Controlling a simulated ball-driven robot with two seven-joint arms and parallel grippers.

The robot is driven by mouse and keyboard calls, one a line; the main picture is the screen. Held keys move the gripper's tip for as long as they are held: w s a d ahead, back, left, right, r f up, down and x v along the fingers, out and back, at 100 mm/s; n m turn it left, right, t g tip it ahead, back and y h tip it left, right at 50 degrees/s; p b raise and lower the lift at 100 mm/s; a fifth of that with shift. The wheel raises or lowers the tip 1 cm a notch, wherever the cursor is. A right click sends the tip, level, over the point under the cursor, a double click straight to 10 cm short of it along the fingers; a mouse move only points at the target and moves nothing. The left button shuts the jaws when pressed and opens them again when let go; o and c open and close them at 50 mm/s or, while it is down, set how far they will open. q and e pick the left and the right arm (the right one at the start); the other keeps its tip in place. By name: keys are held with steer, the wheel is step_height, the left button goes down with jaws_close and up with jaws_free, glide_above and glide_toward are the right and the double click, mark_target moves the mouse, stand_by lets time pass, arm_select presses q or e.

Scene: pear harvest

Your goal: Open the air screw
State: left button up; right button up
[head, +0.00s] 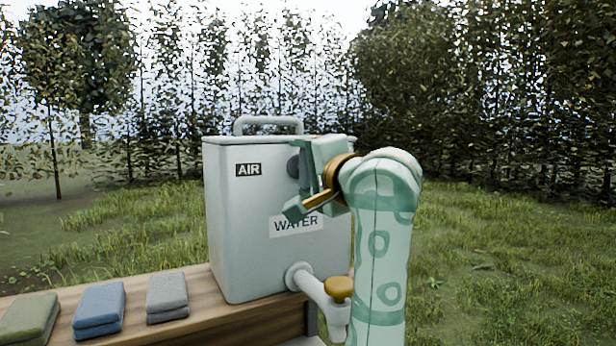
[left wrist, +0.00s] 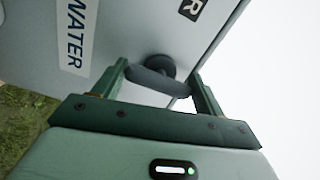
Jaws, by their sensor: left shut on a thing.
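The grey metal water tank (head: 240,220) stands upright on the bench, with an AIR label (head: 248,170) and a WATER label (head: 297,225) on its front. The dark grey air screw (head: 293,167) sticks out of the front, right of the AIR label and partly hidden by my gripper. My left gripper (head: 302,178) is in front of the tank's upper right part. In the left wrist view, its two fingers close on the ends of the air screw's flat grip (left wrist: 150,82), with the round shaft behind it. My right gripper is not in view.
A pipe tap with a brass knob (head: 338,289) juts from the tank's lower front, close to my forearm. Folded green (head: 28,318), blue (head: 99,305) and grey (head: 167,295) cloths lie on the wooden bench (head: 235,320). Grass and trees stand behind.

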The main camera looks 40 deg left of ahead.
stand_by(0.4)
arm_select(q)
steer(key=o, duration=0.9)
steer(key=p+v, duration=0.1)
steer(key=v, duration=1.5)
steer(key=shift+d, duration=0.15)
